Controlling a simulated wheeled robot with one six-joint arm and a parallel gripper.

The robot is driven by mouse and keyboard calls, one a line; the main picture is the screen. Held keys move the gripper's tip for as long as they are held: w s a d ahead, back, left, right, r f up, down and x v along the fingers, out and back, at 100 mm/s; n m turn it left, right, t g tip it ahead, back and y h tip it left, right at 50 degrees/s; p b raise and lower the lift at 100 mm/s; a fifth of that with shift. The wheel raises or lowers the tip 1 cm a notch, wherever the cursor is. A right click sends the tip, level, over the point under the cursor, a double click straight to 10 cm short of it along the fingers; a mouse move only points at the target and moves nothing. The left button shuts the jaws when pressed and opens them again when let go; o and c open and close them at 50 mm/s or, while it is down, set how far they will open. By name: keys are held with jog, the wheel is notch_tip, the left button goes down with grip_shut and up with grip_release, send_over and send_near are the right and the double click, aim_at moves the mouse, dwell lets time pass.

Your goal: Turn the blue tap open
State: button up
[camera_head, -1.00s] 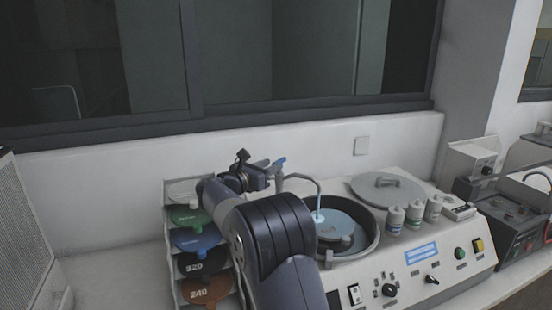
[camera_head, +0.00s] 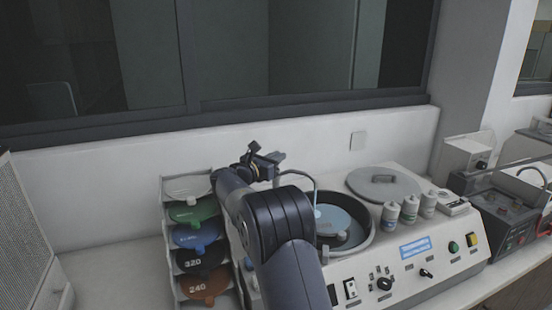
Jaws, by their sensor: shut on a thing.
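My gripper (camera_head: 271,160) is at the back left of the grinding machine, at the base end of the thin curved spout (camera_head: 306,177). It is shut on the blue tap's handle, which the dark fingers and the wrist almost fully hide. The spout arches to the right and ends over the round bowl (camera_head: 368,243). My arm covers the left part of the machine (camera_head: 395,262) and the tap's base.
A rack (camera_head: 170,262) of coloured, numbered discs stands close to the left of my arm. A grey round lid (camera_head: 384,184) and several white bottles (camera_head: 409,209) stand right of the bowl. The wall (camera_head: 100,185) is close behind the gripper.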

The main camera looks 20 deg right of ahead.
grip_shut()
jog(key=shift+t+y+b, duration=0.3)
jog(key=shift+t+b, duration=0.1)
jog(key=shift+b, duration=0.05)
jog(key=n+t+y+b, duration=0.1)
jog(key=b, duration=0.1)
jog(key=n+t+y+b, duration=0.2)
jog(key=b, duration=0.1)
jog(key=shift+s+d+f+n+t+b, duration=0.1)
jog(key=shift+f+n+t+b, duration=0.2)
jog(key=shift+n+t, duration=0.1)
jog(key=n+t+y+b, duration=0.3)
jog(key=y+b, duration=0.2)
jog(key=b, duration=0.1)
jog(key=shift+n, duration=0.3)
jog(key=n+y+b, duration=0.1)
jog(key=n+t+y+b, duration=0.1)
jog(key=y+b, duration=0.1)
jog(key=shift+r, duration=0.25)
jog(key=shift+r+n+y+b, duration=0.25)
jog(key=shift+n+y+b, duration=0.35)
jog(key=shift+n+y, duration=0.9)
jog(key=shift+y, duration=0.7)
jog(key=o, duration=0.6)
grip_release()
jog(key=shift+f, duration=0.15)
